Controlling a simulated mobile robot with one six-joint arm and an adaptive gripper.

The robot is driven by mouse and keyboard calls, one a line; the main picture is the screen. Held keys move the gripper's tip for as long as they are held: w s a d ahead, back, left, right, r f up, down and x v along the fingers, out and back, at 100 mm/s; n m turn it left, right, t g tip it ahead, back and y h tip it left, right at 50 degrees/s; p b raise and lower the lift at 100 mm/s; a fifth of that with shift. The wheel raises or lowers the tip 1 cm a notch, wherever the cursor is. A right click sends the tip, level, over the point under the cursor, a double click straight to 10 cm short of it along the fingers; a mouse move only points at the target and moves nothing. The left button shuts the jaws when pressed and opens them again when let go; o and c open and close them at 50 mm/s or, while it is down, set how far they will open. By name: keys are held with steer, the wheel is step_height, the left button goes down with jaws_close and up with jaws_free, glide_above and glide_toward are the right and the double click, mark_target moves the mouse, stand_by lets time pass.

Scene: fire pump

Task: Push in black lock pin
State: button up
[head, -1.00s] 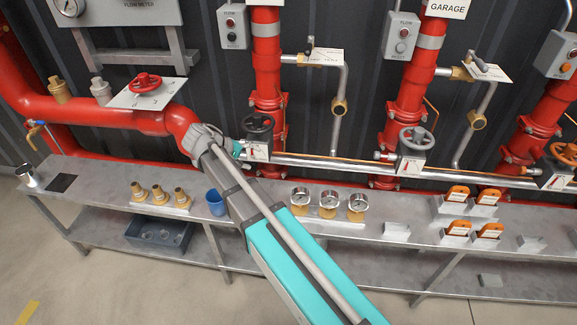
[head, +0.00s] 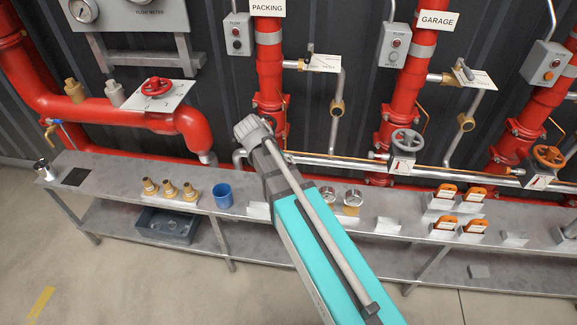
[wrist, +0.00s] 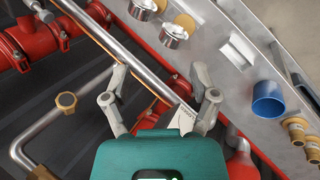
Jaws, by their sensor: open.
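I cannot make out the black lock pin in either view. In the head view my arm covers the valve on the red pipe marked PACKING (head: 268,60). In the wrist view my gripper (wrist: 160,75) is open, with its two grey fingers spread apart and nothing held. Between the fingers, part of a white plate (wrist: 183,120) shows with a red pipe behind it. The silver horizontal pipe (wrist: 125,50) runs past the fingers. My gripper's fingers are hidden in the head view.
A grey bench (head: 110,168) runs below the pipes. It carries a blue cup (head: 222,195), brass fittings (head: 170,190), gauges (head: 352,197) and orange devices (head: 446,191). A grey handwheel (head: 406,141) and a red handwheel (head: 156,86) stand either side of my arm.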

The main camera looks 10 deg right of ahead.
steer(key=shift+s+d+r+y+p, duration=0.2)
steer(key=shift+s+d+r+p, duration=0.05)
steer(key=shift+s, duration=0.25)
steer(key=shift+s+d+r+y+p, duration=0.2)
steer(key=shift+s, duration=0.25)
steer(key=s+d+f+m+y, duration=0.1)
steer(key=s+d+y, duration=0.3)
steer(key=s, duration=0.4)
steer(key=shift+s+d+f+m+y, duration=0.2)
steer(key=shift+f+m+y, duration=0.25)
steer(key=shift+m, duration=0.45)
stand_by(2.4)
